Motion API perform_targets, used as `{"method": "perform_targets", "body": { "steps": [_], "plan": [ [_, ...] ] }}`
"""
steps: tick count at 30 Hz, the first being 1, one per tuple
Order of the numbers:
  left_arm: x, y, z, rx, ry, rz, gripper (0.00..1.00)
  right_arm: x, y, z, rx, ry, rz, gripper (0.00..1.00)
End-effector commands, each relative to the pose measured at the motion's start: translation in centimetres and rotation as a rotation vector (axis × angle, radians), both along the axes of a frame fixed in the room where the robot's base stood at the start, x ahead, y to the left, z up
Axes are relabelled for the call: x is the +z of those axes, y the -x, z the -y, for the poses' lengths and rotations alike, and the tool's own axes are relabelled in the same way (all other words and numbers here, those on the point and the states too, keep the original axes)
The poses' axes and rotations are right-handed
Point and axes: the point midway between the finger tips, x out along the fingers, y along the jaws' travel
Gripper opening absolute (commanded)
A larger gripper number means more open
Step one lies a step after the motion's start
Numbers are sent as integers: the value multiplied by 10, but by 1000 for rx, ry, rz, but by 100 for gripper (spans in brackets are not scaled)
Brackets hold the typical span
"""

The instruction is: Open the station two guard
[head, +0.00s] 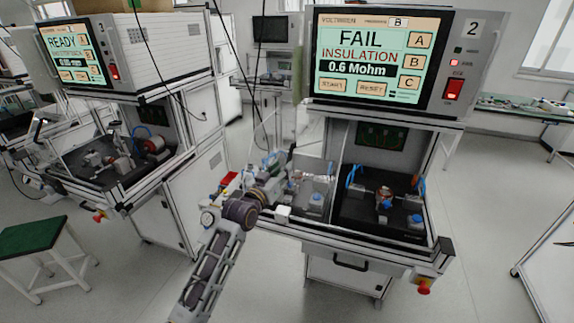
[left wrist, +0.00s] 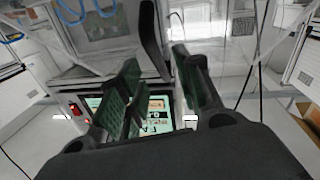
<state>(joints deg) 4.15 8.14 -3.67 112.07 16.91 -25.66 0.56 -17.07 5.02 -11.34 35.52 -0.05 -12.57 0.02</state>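Station two (head: 465,75), marked 2, stands at the right. A clear guard pane (head: 316,180) shows across the left part of its test bay; I cannot tell whether its front is fully covered. A copper-coloured stator part (head: 384,196) sits in the dark right part of the bay. My left gripper (head: 272,178) is at the bay's left front corner, partly hidden by its own wrist. In the left wrist view its fingers (left wrist: 163,92) are apart with a dark upright piece beyond them; contact cannot be told. My right gripper is not in view.
Station two's screen (head: 365,52) reads FAIL, INSULATION, 0.6 Mohm. A red stop button (head: 424,288) sits at its lower right front. Station one (head: 75,55) reads READY at the left. A green-topped stool (head: 35,237) stands front left. The floor before station two is clear.

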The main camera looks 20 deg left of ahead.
Motion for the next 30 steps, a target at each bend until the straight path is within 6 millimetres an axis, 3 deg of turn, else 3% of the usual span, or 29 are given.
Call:
{"method": "perform_targets", "body": {
  "steps": [15,28,30],
  "plan": [
    [1,-38,7,-1,0,1,35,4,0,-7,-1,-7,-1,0],
    [0,-41,8,-1,-1,0,35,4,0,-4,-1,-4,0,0],
    [0,-41,8,-1,-1,0,27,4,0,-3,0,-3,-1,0]
  ]
}}
